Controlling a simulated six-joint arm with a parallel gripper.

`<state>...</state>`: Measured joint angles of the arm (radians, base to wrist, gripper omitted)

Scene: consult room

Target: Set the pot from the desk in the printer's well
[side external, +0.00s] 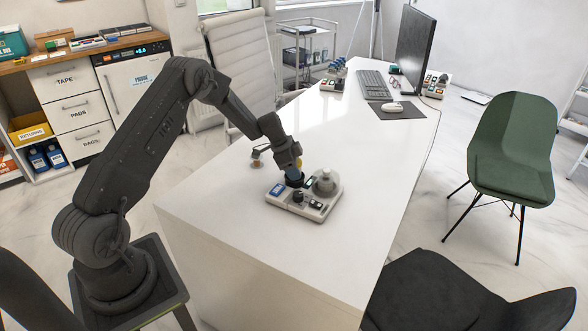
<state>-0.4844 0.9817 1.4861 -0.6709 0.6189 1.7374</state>
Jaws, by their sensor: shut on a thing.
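A small white device with a blue panel (277,190), which looks like the printer, sits near the front of the white desk (230,205). A grey rounded part (325,184) stands on its right side and a small dark knob (298,197) at its front. My gripper (294,177) points down over the device's back left part. It is shut on a small dark round thing (294,182), probably the pot, low at the device. The fingers partly hide it. I cannot tell whether it is seated in a well or just above one.
A small brown-based item (257,162) stands on the desk left of my gripper. Farther back are a keyboard (374,85), mouse (391,107), monitor (415,50) and other small devices (334,82). The desk's middle is clear. A green chair (513,145) stands at right.

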